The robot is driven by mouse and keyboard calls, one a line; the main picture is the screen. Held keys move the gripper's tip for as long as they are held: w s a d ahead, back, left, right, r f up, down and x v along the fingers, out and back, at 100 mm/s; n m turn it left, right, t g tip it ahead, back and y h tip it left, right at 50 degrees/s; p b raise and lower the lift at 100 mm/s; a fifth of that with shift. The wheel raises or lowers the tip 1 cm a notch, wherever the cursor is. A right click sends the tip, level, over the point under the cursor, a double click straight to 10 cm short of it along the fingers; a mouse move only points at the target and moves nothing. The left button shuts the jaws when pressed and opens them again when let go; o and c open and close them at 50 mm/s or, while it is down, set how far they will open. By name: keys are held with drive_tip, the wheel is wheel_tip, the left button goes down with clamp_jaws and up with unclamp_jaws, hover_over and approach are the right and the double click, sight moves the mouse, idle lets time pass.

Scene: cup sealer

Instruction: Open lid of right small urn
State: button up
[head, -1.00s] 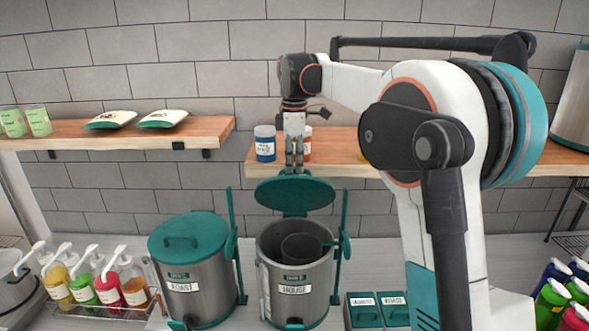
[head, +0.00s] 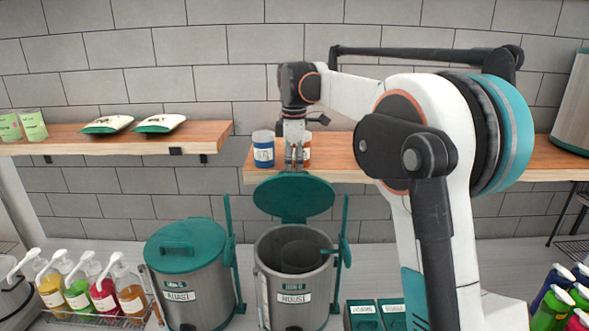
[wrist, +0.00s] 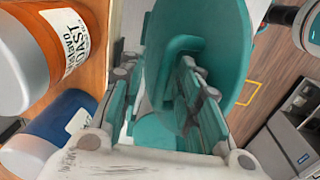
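The right small urn (head: 292,312) is a steel cylinder labelled HOUSE on the counter. Its green lid (head: 293,199) stands raised at the back, and the dark inside of the urn shows. The lid also shows close up in the wrist view (wrist: 228,45), with its green handle (wrist: 180,50) facing the fingers. My gripper (head: 294,167) is at the upper edge of the raised lid. In the wrist view its fingers (wrist: 160,95) are apart, with a gap between them. I cannot tell whether they touch the handle.
The ROAST urn (head: 190,285), lid shut, stands to the left. A wooden shelf (head: 345,162) with a blue jar (head: 263,150) and an orange jar is close by the gripper. Pump bottles (head: 100,290) stand at the left. Two small labelled bins (head: 375,315) stand right of the urn.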

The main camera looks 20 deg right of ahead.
drive_tip(key=shift+s+a+r, duration=0.1)
drive_tip(key=shift+s+r, duration=0.05)
drive_tip(key=shift+s, duration=0.05)
drive_tip(key=shift+w, duration=0.25)
wheel_tip(320, 180, up, 12)
drive_tip(key=shift+s+f, duration=0.2)
drive_tip(key=shift+s, duration=0.25)
drive_tip(key=shift+s+a, duration=0.1)
drive_tip(key=shift+s, duration=0.1)
